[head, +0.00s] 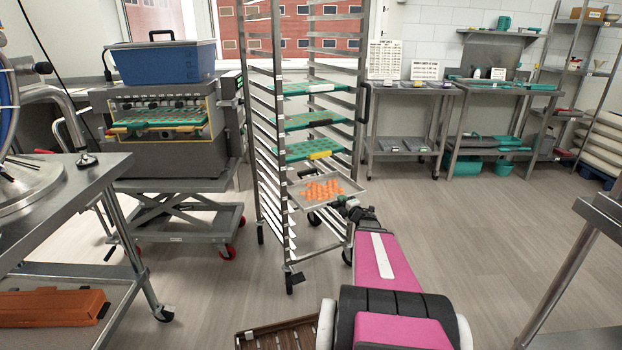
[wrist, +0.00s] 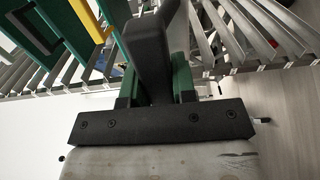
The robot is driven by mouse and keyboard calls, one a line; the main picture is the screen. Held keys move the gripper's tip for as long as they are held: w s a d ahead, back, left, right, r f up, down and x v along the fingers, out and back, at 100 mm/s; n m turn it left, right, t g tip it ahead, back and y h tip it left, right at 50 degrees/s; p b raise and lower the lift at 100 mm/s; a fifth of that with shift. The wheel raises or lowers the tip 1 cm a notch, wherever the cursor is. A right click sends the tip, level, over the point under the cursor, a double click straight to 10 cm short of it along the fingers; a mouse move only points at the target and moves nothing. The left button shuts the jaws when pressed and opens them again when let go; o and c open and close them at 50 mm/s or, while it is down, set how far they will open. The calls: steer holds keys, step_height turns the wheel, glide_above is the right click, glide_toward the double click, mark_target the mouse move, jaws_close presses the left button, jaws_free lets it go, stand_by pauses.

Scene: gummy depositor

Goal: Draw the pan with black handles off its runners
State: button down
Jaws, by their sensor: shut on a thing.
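The metal pan (head: 298,199) carries several orange gummies and sits low in the tall rack, below the teal trays. Its near edge sticks out past the rack's front posts, and it looks about level. My gripper (head: 349,207) is at the pan's near right edge. In the wrist view the green fingers (wrist: 157,88) are shut on a black handle (wrist: 150,55), which stands between them. The handle is mostly hidden by my arm in the head view. How far the pan still rests on its runners cannot be told.
The wheeled rack (head: 277,120) holds teal trays above the pan, one with a yellow handle (head: 320,155). A depositor machine (head: 165,125) stands left, and a steel table (head: 60,210) is at near left. Floor is clear to the right of the rack.

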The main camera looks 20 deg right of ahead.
steer(key=shift+v, duration=1.85)
steer(key=shift+s+r, duration=0.1)
steer(key=shift+r, duration=0.35)
steer(key=v, duration=1.6)
steer(key=shift+s+a, duration=0.1)
